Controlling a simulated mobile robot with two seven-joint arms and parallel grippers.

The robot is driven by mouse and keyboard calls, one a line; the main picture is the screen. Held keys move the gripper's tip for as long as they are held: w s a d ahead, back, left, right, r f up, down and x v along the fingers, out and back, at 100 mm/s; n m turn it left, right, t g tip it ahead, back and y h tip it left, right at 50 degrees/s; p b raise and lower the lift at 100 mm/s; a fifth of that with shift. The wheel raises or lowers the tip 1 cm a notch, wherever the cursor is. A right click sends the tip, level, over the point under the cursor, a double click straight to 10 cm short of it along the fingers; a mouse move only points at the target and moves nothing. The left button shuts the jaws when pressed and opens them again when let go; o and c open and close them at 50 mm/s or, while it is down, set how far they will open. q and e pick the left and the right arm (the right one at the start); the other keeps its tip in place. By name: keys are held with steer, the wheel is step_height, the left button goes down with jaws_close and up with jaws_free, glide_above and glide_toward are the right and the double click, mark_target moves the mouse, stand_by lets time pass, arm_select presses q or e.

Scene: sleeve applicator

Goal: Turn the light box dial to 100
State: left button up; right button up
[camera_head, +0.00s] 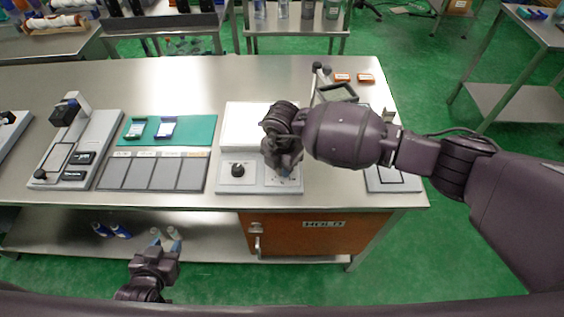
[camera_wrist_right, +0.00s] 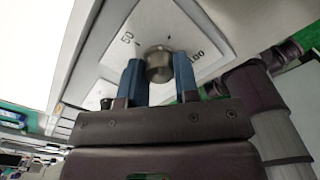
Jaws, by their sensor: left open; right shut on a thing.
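The light box (camera_head: 229,129) stands on the steel table, with a white lit panel and a grey front panel. In the right wrist view its metal dial (camera_wrist_right: 159,65) sits on a pale plate marked 50 and 100. My right gripper (camera_wrist_right: 159,80) has its blue fingers on either side of the dial and is shut on it. I cannot read the dial's setting. In the head view my right gripper (camera_head: 283,168) hides the dial. My left gripper (camera_head: 166,239) is open and empty in front of the table, low at the left.
A black knob (camera_head: 238,169) stands left of the dial on the same panel. A green mat (camera_head: 193,131) with two small items and a row of grey tiles (camera_head: 152,173) lie left of the light box. An orange cabinet marked HOLD (camera_head: 290,237) hangs beneath the tabletop.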

steer(key=m, duration=0.2)
steer(key=m+p, duration=0.1)
steer(key=m, duration=0.1)
steer(key=shift+w+r+m, duration=0.15)
steer(key=shift+m, duration=0.15)
steer(key=m, duration=0.3)
steer(key=shift+m+p, duration=0.3)
steer(key=shift+m, duration=0.1)
steer(key=m, duration=0.4)
steer(key=shift+m, duration=2.1)
steer(key=o, duration=0.9)
